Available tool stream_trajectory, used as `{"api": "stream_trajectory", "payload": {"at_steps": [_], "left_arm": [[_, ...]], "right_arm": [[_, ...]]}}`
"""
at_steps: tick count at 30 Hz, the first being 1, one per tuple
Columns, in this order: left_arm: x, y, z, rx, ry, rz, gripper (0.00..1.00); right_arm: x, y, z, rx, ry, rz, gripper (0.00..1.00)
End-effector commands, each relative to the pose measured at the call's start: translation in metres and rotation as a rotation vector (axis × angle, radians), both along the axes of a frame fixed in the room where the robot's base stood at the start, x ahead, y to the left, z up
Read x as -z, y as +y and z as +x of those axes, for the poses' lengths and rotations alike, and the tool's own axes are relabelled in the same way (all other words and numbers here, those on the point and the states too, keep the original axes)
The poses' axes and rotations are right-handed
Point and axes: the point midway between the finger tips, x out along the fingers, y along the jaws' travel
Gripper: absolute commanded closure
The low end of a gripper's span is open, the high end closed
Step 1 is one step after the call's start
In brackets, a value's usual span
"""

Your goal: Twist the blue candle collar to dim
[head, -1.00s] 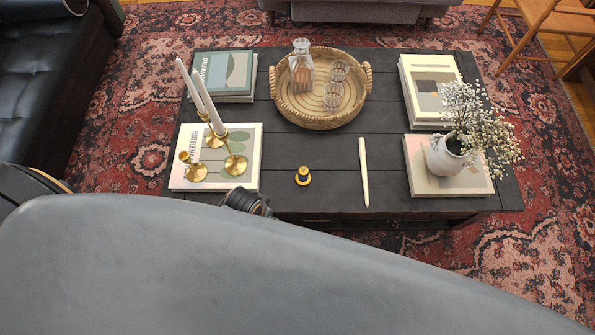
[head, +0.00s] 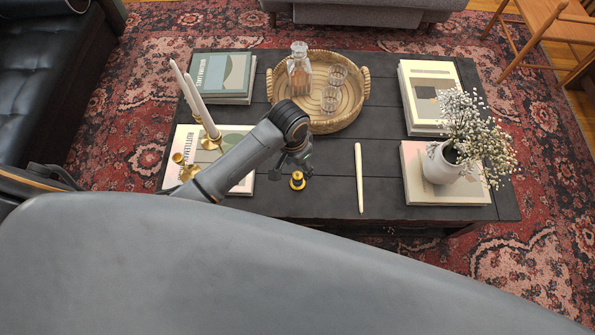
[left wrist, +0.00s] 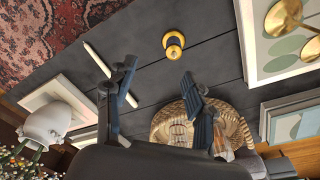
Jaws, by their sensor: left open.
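No blue candle collar shows in either view. A small round brass piece with a dark top (head: 297,182) stands on the dark table (head: 330,212), and it also shows in the left wrist view (left wrist: 173,44). My left gripper (head: 300,160) is above the table, just behind the brass piece and apart from it. In the left wrist view my left gripper (left wrist: 158,72) has its two fingers spread with nothing between them. A loose white candle (head: 359,178) lies to the right of the brass piece. My right gripper is not in view.
Tall white candles (head: 200,100) in brass holders stand on a book (head: 240,185) at the left, partly behind my left arm. A woven tray (head: 362,85) with a decanter (head: 299,68) and glasses sits at the back. A white flower vase (head: 441,165) stands on books at the right.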

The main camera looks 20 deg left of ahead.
Motion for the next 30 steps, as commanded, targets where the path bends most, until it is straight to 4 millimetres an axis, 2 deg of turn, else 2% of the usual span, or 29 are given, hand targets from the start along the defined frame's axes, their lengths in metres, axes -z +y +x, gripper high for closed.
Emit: {"api": "stream_trajectory", "payload": {"at_steps": [1, 4, 8, 11, 14, 24, 30], "left_arm": [[-0.003, 0.004, 0.014, 0.01, 0.008, 0.023, 0.46], [-0.006, 0.009, 0.027, 0.022, 0.03, 0.054, 0.46], [-0.006, 0.013, 0.035, 0.026, 0.047, 0.076, 0.46], [0.002, 0.014, 0.035, 0.026, 0.052, 0.078, 0.46], [0.017, 0.013, 0.035, 0.026, 0.052, 0.077, 0.46], [0.09, 0.013, 0.035, 0.027, 0.05, 0.076, 0.46], [0.119, 0.013, 0.035, 0.027, 0.05, 0.076, 0.46]], "right_arm": [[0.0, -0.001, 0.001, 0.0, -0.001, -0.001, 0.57], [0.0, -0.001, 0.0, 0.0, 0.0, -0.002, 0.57], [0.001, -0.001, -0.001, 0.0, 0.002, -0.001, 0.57], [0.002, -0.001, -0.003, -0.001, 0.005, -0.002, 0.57], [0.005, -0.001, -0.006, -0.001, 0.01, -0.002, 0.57], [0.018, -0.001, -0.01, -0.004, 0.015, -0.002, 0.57], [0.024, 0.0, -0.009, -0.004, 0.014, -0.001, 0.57]]}}
